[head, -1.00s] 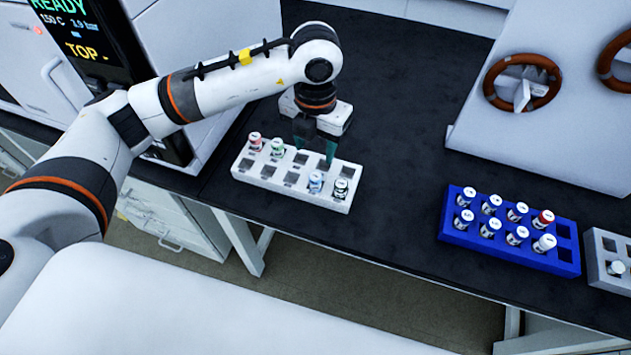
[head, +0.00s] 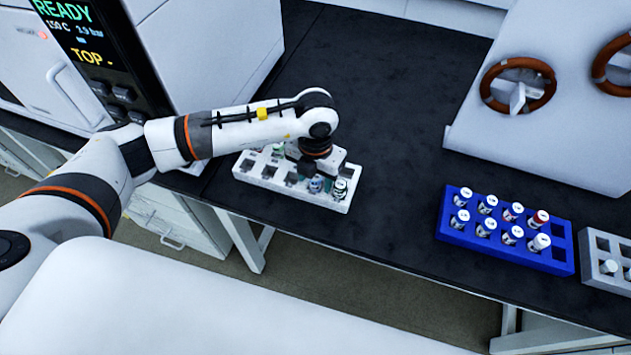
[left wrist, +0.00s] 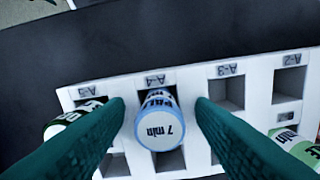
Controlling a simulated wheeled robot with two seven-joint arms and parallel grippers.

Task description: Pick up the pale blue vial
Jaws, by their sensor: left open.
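The pale blue vial (left wrist: 157,117) stands in the A-4 slot of a white rack (left wrist: 195,82) in the left wrist view, its top reading "7 min". It also shows in the head view (head: 316,185), partly covered by my gripper. My left gripper (left wrist: 160,108) is open, with one teal finger on each side of the vial and a visible gap on both sides. In the head view the gripper (head: 308,170) is low over the white rack (head: 268,181). My right gripper is not in view.
A dark-topped vial (head: 340,188) stands beside the pale blue one, and a green vial (head: 278,149) is farther left in the rack. A blue rack (head: 490,252) of several vials and a grey rack (head: 590,270) stand to the right. The dark bench between is clear.

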